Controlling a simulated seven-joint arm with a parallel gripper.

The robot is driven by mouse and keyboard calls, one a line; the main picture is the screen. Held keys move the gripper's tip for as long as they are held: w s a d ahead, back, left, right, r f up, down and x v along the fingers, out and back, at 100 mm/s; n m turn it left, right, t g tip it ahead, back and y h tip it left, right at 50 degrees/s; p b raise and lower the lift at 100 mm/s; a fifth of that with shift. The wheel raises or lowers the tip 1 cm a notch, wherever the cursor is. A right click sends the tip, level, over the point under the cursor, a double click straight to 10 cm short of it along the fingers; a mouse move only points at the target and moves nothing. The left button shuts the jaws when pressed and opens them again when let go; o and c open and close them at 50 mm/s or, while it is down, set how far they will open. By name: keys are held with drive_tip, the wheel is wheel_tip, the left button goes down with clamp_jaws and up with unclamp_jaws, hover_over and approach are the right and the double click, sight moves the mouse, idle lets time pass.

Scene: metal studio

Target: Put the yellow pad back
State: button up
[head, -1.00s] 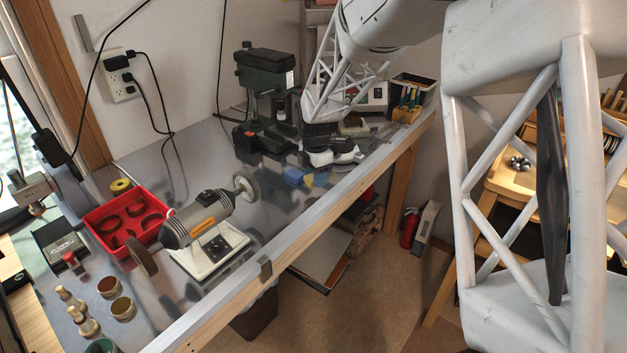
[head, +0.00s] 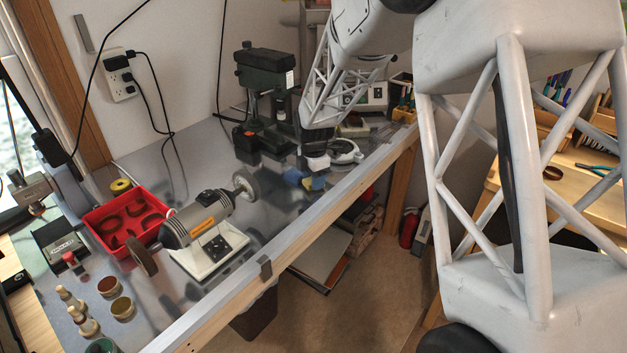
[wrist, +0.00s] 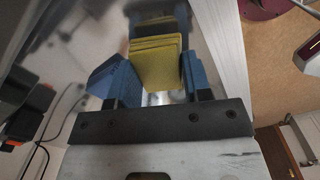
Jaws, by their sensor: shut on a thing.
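The yellow pad (wrist: 155,65) is a layered block between the blue fingers of my gripper (wrist: 154,82) in the wrist view. My gripper is shut on it. In the head view the yellow pad (head: 306,183) shows as a small patch between blue patches, low over the far part of the grey metal bench (head: 215,140), near its front edge. My gripper (head: 306,179) is small there and partly hidden by my own wrist. I cannot tell whether the pad touches the bench or where its place is.
A green drill press (head: 265,75) stands behind my gripper. A wooden tool holder (head: 403,113) is at the far right end. The bench's front edge runs close by.

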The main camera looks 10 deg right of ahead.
drive_tip(key=shift+f, duration=0.35)
drive_tip(key=shift+f, duration=0.1)
drive_tip(key=o, duration=0.9)
wheel_tip(320, 180, up, 12)
idle(0.4)
idle(0.6)
